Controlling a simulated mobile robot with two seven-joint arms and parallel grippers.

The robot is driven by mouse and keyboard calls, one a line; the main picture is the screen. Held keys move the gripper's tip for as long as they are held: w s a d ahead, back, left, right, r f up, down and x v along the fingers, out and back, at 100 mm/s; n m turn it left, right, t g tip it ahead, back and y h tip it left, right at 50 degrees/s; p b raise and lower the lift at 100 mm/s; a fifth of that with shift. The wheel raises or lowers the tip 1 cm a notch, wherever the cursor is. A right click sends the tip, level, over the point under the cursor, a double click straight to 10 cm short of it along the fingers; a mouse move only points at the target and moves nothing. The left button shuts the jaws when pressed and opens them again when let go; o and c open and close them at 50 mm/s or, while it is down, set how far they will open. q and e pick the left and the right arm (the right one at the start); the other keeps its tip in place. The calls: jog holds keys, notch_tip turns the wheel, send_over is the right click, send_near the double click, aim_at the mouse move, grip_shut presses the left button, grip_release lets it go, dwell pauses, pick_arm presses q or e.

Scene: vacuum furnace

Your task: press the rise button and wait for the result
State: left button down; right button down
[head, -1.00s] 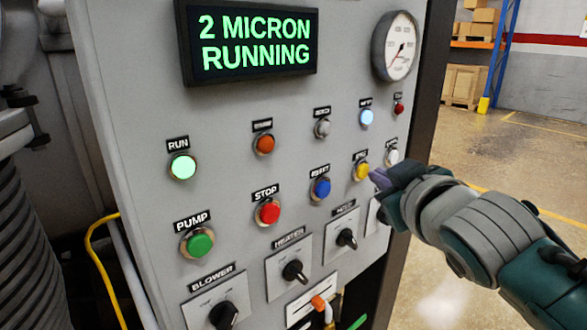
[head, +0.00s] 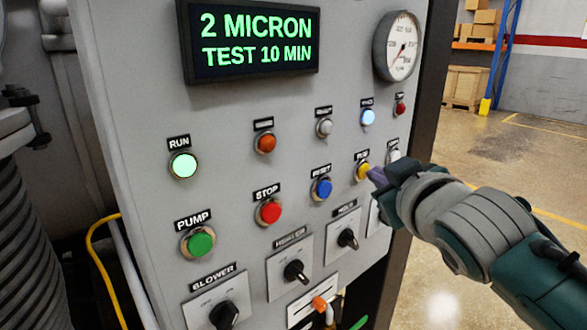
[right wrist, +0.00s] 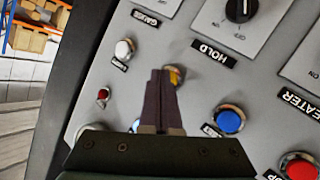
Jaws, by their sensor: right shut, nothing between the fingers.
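The control panel (head: 230,120) stands in front of me. Its display (head: 250,40) reads "2 MICRON TEST 10 MIN" in green. The yellow button (head: 362,171), whose small label I cannot read surely, sits right of the blue reset button (head: 321,188). My right gripper (head: 376,176) is shut and empty, its fingertips at the yellow button. In the right wrist view the closed fingers (right wrist: 160,85) partly cover the yellow button (right wrist: 175,76); I cannot tell whether they touch it. The left gripper is not in view.
The lit green run button (head: 183,165), the red stop button (head: 268,212), the green pump button (head: 198,243) and several rotary switches are on the panel. A pressure gauge (head: 396,46) is at its upper right. Open floor (head: 500,160) lies to the right.

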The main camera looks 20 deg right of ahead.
jog(key=shift+s, duration=0.1)
jog(key=shift+s+d+p, duration=0.3)
jog(key=shift+s+p, duration=0.2)
jog(key=shift+s, duration=0.1)
jog(key=s, duration=0.1)
jog(key=s+d+p, duration=0.1)
jog(key=s, duration=0.1)
jog(key=s+d+p, duration=0.1)
jog(key=shift+s, duration=0.3)
dwell(0.5)
